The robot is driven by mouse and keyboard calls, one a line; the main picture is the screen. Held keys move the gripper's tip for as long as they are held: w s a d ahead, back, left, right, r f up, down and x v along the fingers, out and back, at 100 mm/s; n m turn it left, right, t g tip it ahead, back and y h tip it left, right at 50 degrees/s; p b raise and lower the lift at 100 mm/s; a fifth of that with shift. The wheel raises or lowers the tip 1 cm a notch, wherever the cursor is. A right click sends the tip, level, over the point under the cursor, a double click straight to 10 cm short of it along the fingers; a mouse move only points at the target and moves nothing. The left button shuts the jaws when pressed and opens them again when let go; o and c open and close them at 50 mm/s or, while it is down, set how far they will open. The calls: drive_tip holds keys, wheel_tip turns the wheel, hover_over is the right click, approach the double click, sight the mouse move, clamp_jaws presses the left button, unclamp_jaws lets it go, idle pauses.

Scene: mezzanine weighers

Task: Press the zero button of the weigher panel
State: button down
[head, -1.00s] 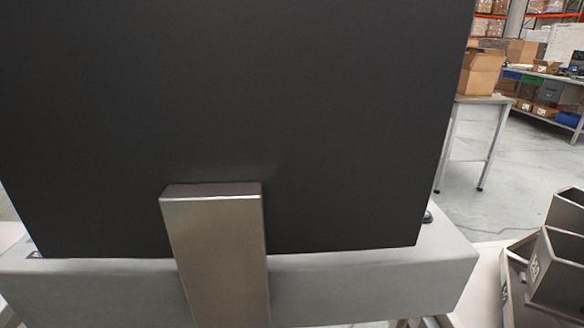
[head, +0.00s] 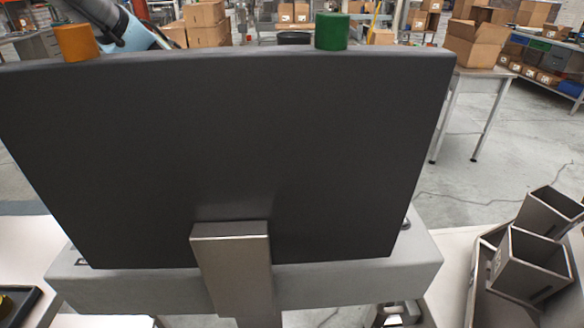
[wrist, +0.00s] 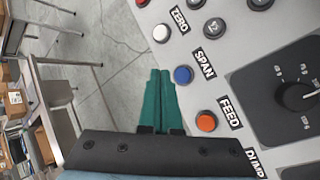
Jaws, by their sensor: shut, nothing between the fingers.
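In the wrist view, the light grey weigher panel (wrist: 262,38) carries a column of round buttons with black labels. The white button (wrist: 161,33) sits beside the ZERO label (wrist: 180,18). Below it are a blue button (wrist: 183,75) by SPAN and an orange button (wrist: 206,121) by FEED. My gripper (wrist: 160,72) is shut and empty, its teal fingertips appearing over the panel's left edge, left of the blue button and below the white one. Whether they touch the panel cannot be told. In the head view, a large dark board fills the middle; my gripper is not visible there.
The dark board (head: 230,140) stands on a metal post (head: 235,270), with an orange cylinder (head: 76,43) and green cylinder (head: 332,31) at its top edge. Grey bins (head: 530,262) stand at right. A black dial (wrist: 296,96) sits on the panel's right.

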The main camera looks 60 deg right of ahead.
drive_tip(key=s+d+r+g, duration=0.2)
drive_tip(key=s+d, duration=0.4)
drive_tip(key=s, duration=0.2)
drive_tip(key=shift+r+h, duration=0.2)
drive_tip(key=shift+h, duration=0.1)
drive_tip(key=shift+d+f, duration=0.1)
wheel_tip(320, 180, down, 9)
drive_tip(key=b, duration=0.6)
drive_tip(key=shift+w, duration=0.1)
idle(1.4)
drive_tip(key=shift+f, duration=0.25)
